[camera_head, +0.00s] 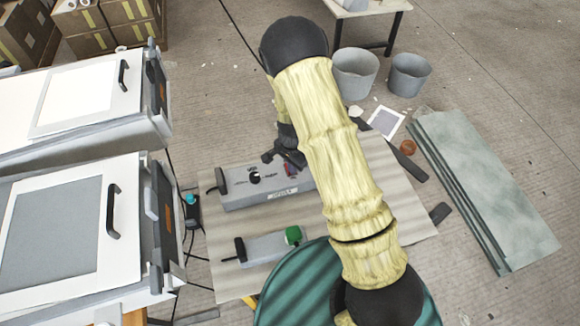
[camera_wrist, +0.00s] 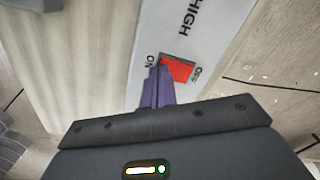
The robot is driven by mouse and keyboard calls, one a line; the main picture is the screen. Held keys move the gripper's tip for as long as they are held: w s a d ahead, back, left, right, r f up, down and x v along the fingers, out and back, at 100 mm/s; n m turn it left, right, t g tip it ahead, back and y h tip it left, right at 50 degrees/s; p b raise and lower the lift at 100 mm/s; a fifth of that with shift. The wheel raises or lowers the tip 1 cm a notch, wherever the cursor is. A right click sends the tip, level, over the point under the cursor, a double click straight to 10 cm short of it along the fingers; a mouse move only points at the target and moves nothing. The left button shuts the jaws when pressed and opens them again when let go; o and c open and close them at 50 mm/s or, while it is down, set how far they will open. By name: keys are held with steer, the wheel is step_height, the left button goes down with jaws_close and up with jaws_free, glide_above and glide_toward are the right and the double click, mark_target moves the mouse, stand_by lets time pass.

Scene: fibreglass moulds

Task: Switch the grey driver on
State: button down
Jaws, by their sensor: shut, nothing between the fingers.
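The grey driver (camera_head: 240,192) is a long box on the table, with a black dial (camera_head: 254,177), a black handle at its left end and a red rocker switch. In the wrist view the red switch (camera_wrist: 178,69) sits between the printed words ON, on the left, and OFF, on the right. My gripper (camera_wrist: 158,76) is shut and empty, its fingertips at the ON end of the switch. Whether they touch it I cannot tell. In the head view my gripper (camera_head: 288,155) is over the driver, and my arm hides the box's right end.
A smaller grey box with a green button (camera_head: 293,235) lies nearer on the table (camera_head: 225,275). White machines with handles (camera_head: 114,210) stand at the left. Green sheets (camera_head: 480,185) and two grey bins (camera_head: 355,75) are on the floor at the right and back.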

steer(key=shift+f, duration=0.3)
steer(key=shift+r, duration=0.1)
steer(key=shift+r+p, duration=2.85)
steer(key=shift+r, duration=0.6)
steer(key=shift+r, duration=0.1)
steer(key=s+d+r+n+t, duration=0.1)
steer(key=s+d+r+n, duration=0.2)
steer(key=r, duration=0.4)
steer(key=s+d+r+n, duration=0.3)
steer(key=s+r, duration=0.3)
steer(key=r, duration=0.2)
steer(key=s+d+r+n+t, duration=0.1)
steer(key=s+d+r+n, duration=0.2)
steer(key=r, duration=0.5)
steer(key=shift+s+d+n+t, duration=0.3)
steer(key=shift+s+d+n, duration=0.15)
steer(key=shift+s, duration=0.7)
